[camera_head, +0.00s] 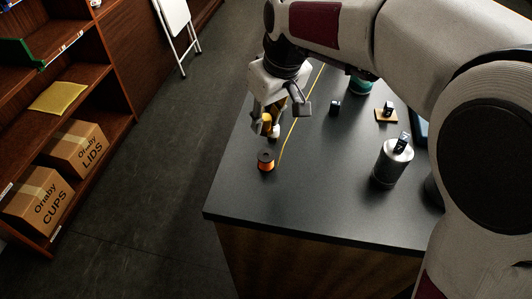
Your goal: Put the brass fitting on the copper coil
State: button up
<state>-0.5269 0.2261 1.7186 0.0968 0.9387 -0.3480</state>
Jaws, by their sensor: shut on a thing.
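An orange copper coil (267,166) with a dark top stands upright on the dark table near its left edge. My gripper (270,128) is above and just behind the coil, pointing down. It is shut on a small brass-yellow piece, the brass fitting (267,118), which the fingers partly hide. The fitting and fingers appear apart from the coil, with a small gap in the picture. The exact height above the table is hard to tell.
A thin yellow line (293,128) runs along the table (310,205) right of the coil. A silver canister (391,166), a small dark block (335,107) and a wooden coaster (386,117) with a dark item stand further right. The table's front is clear.

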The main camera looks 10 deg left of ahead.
aim_at(267, 128)
jog(key=shift+f, duration=2)
jog(key=shift+f, duration=2)
jog(key=shift+f, duration=0.15)
jog(key=o, duration=1.1)
jog(key=shift+o, duration=0.2)
jog(key=shift+v, duration=3.9)
